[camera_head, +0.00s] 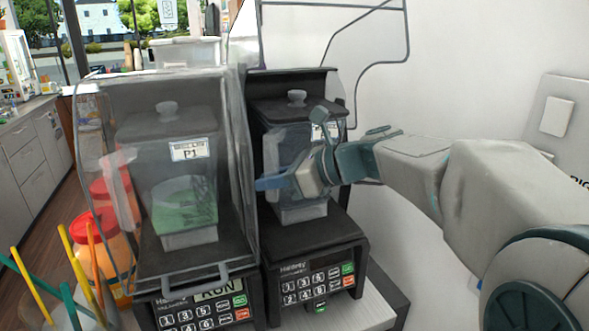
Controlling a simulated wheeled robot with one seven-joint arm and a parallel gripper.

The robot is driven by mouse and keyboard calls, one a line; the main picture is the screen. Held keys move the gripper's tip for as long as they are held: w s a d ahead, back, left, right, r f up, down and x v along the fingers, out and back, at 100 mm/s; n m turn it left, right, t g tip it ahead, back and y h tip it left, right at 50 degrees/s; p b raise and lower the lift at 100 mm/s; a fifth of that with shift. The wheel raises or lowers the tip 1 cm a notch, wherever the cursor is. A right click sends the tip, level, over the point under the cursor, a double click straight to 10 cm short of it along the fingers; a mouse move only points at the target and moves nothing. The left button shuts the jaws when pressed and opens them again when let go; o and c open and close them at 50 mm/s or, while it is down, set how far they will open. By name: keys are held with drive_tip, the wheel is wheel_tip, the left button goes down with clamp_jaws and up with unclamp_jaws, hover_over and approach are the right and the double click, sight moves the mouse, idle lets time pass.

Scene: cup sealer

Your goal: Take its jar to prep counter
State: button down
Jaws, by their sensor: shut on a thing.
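Two blenders stand side by side. The right blender (310,242) has its hood raised, and its clear jar (300,213) with a black lid sits upright on the base. The jar looks empty where I can see into it. My gripper (277,182) reaches in from the right and is shut on this jar, at its handle side; the exact grip is partly hidden by my gripper. The left blender's jar (183,202), labelled P1, holds something green behind a closed clear hood (108,190). The left display reads RUN. I cannot pick out the prep counter for certain.
Orange jars with red lids (97,225) and coloured straws (68,260) stand at the left. A grey cabinet counter (30,120) is at the far left. A white wall with a wire frame is behind on the right. The closed hood stands close left of my gripper.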

drive_tip(key=shift+r, duration=0.3)
idle(0.7)
